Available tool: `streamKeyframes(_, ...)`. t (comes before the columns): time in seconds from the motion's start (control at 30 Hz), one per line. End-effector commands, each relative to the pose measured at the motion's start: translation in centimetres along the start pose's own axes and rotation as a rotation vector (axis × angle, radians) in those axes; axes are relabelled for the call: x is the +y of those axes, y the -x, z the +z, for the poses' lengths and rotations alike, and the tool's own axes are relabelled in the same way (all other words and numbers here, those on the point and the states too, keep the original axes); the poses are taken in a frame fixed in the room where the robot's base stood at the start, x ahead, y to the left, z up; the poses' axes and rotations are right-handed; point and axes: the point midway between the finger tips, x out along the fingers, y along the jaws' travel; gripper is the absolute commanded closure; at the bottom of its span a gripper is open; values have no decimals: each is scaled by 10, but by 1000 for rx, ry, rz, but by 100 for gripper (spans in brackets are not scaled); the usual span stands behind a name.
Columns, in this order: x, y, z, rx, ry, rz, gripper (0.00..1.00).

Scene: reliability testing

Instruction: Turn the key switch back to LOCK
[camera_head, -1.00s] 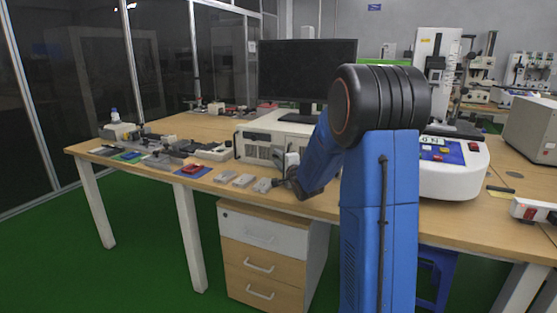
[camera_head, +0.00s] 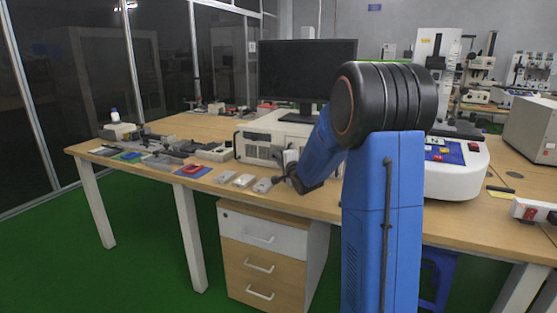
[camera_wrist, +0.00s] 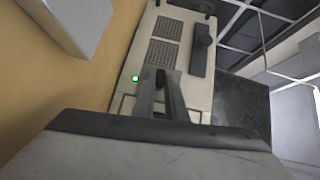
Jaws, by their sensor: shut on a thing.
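The beige computer case (camera_head: 262,148) stands on the desk under the black monitor. Its front panel (camera_wrist: 144,80) fills the middle of the wrist view, with grilles, a dark handle-like part and a lit green light (camera_wrist: 135,78). My gripper (camera_wrist: 162,76) has its two dark fingers drawn together at the panel, just right of the green light. It is shut on the key switch, which the fingertips hide, so its LOCK marking and turned angle cannot be read.
The black monitor (camera_head: 308,70) sits above the case. Small grey boxes (camera_head: 243,181) and a red item (camera_head: 192,170) lie along the desk's front edge. A white machine (camera_head: 455,170) stands right of my arm. A drawer cabinet (camera_head: 262,262) is below the desk.

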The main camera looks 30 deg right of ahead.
Motion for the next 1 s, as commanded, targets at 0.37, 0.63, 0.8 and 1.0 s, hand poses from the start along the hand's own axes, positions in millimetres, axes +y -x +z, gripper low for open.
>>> streamKeyframes(0.37,-8,-1,1,0,230,228,100)
streamKeyframes(0.63,-12,-3,4,-1,412,409,100)
streamKeyframes(0.8,-14,-4,5,-2,526,524,100)
streamKeyframes(1.0,-16,-6,7,-1,660,659,100)
